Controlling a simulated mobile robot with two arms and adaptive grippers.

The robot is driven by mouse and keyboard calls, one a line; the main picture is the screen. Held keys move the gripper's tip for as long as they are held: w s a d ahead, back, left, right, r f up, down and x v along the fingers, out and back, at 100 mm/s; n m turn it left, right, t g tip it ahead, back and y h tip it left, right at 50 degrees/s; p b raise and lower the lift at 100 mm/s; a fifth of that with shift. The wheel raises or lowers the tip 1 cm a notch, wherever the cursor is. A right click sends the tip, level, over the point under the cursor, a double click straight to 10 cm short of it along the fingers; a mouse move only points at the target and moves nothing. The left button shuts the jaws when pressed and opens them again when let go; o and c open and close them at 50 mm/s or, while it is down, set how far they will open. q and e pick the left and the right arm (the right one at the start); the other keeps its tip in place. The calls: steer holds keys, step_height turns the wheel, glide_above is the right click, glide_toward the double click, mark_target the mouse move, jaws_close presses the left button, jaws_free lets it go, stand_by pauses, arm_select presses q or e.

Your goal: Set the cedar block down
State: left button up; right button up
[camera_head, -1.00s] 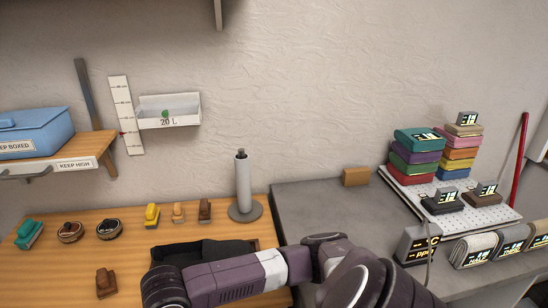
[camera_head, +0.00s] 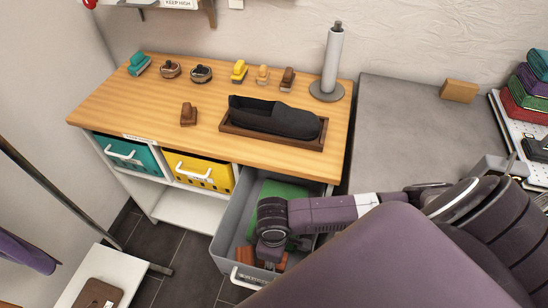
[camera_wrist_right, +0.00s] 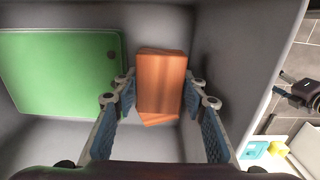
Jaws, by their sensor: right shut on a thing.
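The cedar block (camera_wrist_right: 162,75), reddish-brown with visible grain, is between the fingers of my right gripper (camera_wrist_right: 158,92) in the right wrist view. My right gripper is shut on it, inside the open grey drawer (camera_head: 224,240). In the head view, reddish-brown wood (camera_head: 246,255) shows beside my right wrist, which hides most of the gripper. I cannot tell whether the held block rests on the drawer floor.
A green, flat-topped object (camera_wrist_right: 60,72) lies in the drawer beside the block. Teal (camera_head: 125,153) and yellow (camera_head: 198,171) bins sit left of the drawer. The wooden worktop (camera_head: 150,95) above holds a dark tray, brushes and a roll stand. A tan block (camera_head: 459,91) lies on the grey counter.

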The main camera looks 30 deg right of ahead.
step_height(320, 180, down, 3)
steer(key=shift+f, duration=0.2)
arm_select(q)
steer(key=shift+s+d+f, duration=0.1)
steer(key=shift+s+f, duration=0.3)
steer(key=shift+s, duration=0.2)
arm_select(e)
steer(key=shift+f, duration=1.8)
steer(key=shift+f, duration=0.1)
steer(key=o, duration=1)
arm_select(q)
steer(key=shift+w+r+p, duration=0.15)
steer(key=shift+r+p, duration=0.15)
steer(key=shift+r, duration=0.25)
arm_select(e)
step_height(320, 180, up, 12)
steer(key=shift+r, duration=0.15)
